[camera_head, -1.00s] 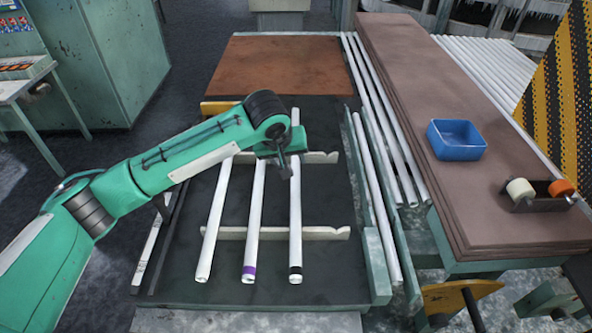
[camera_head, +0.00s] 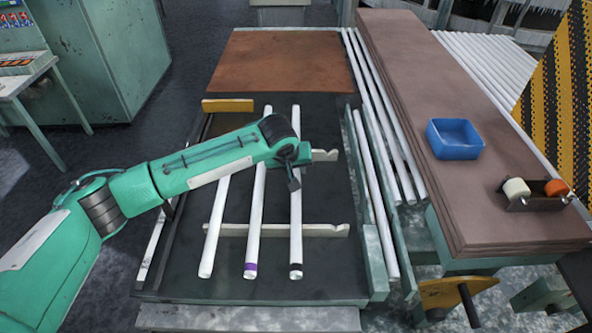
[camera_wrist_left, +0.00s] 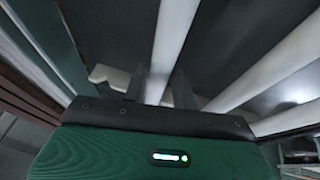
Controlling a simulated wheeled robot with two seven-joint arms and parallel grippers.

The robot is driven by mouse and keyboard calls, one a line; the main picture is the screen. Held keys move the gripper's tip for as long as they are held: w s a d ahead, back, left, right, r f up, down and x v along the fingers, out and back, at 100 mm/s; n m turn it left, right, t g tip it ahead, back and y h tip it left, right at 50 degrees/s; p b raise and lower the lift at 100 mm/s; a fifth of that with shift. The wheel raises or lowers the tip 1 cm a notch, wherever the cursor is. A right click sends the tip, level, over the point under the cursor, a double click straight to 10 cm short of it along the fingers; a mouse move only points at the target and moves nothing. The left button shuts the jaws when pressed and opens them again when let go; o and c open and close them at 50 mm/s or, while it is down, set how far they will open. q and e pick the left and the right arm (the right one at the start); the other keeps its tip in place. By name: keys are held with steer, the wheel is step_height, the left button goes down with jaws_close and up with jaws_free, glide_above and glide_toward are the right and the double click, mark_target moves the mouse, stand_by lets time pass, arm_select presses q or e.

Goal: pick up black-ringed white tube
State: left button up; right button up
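The black-ringed white tube (camera_head: 296,222) is the rightmost of three white tubes lying lengthwise on the notched supports of the dark bench. Its black ring is at the near end. My left gripper (camera_head: 294,183) is over this tube, past its middle, and the wrist hides part of it. In the left wrist view the open fingers (camera_wrist_left: 163,88) stand on either side of a tube (camera_wrist_left: 173,38), with a gap visible beside it. The ring does not show there. My right gripper is not in view.
The purple-ringed tube (camera_head: 254,222) and a plain tube (camera_head: 215,225) lie to the left. Cream notched supports (camera_head: 325,230) cross the bench. To the right are rails, a brown board stack (camera_head: 420,100), a blue bin (camera_head: 454,139) and a tape holder (camera_head: 537,203).

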arm_select(q)
jaws_close()
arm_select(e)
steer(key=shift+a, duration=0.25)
arm_select(q)
steer(key=shift+r, duration=0.1)
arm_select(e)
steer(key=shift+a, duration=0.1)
